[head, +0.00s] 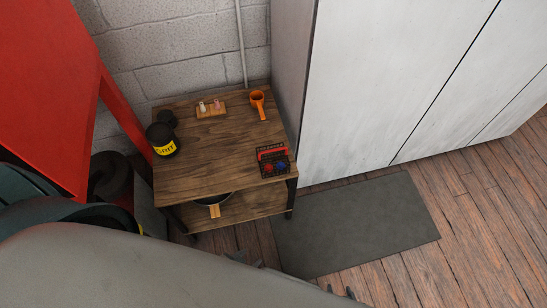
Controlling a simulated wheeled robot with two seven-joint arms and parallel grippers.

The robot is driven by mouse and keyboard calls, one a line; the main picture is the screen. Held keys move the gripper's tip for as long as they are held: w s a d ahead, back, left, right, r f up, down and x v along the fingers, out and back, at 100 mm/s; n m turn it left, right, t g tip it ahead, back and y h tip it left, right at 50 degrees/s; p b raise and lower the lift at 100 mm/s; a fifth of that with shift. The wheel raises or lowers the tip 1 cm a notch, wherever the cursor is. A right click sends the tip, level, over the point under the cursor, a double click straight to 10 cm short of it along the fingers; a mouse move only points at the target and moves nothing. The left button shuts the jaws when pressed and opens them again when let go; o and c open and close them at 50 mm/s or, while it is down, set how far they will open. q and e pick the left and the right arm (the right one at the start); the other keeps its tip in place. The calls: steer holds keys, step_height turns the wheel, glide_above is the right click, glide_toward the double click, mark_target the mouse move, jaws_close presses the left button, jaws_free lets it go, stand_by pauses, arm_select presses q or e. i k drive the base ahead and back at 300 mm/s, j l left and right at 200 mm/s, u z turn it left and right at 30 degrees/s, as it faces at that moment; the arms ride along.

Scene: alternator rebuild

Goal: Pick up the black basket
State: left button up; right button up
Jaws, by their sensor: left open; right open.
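The black basket (266,172) is a small wire basket with a red grip along its top. It stands upright at the front right corner of the wooden table (205,150), with red and blue items showing inside. Only the dark tips of my grippers show past my grey body at the bottom edge. My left gripper (246,260) is open, below the table's front in the picture. My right gripper (340,291) is open, further right over the floor. Both are well apart from the basket, and most of each is hidden.
A pan (214,201) is on the lower shelf. A white cabinet (390,80) rises at right. A grey mat (355,222) lies on clear floor.

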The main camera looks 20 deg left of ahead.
mark_target(285, 148)
steer(key=u, duration=1.7)
steer(key=l, duration=0.55)
steer(key=i+l, duration=0.15)
steer(key=l, duration=1)
steer(key=i+u, duration=0.05)
steer(key=i, duration=0.05)
